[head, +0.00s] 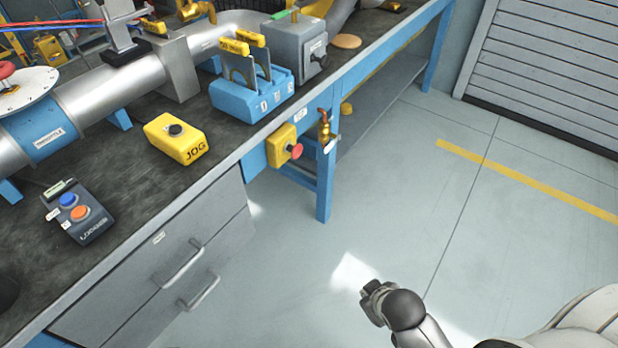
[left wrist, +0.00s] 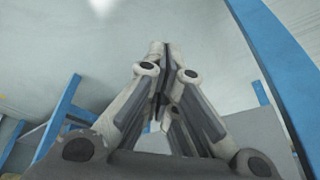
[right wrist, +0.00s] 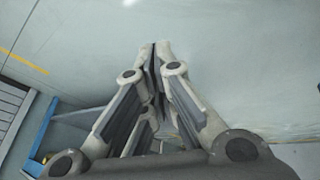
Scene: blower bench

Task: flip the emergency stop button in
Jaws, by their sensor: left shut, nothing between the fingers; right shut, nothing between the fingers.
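The emergency stop is a red mushroom button (head: 294,151) on a yellow box (head: 281,146). The box is fixed to the front edge of the blue bench, facing the open floor. My right gripper (head: 371,290) is low at the right of the head view, over the floor and well apart from the button. In the right wrist view its fingers (right wrist: 154,52) are shut with nothing between them. My left gripper shows only in the left wrist view (left wrist: 158,52). It is shut and empty, with blue frame parts behind it. The button does not show clearly in either wrist view.
A brass valve (head: 325,128) hangs just right of the button box. On the bench top (head: 130,185) stand a yellow JOG box (head: 176,138), a blue lever unit (head: 252,92) and a two-button controller (head: 76,211). Drawer handles (head: 178,262) stick out below. The floor in front is clear.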

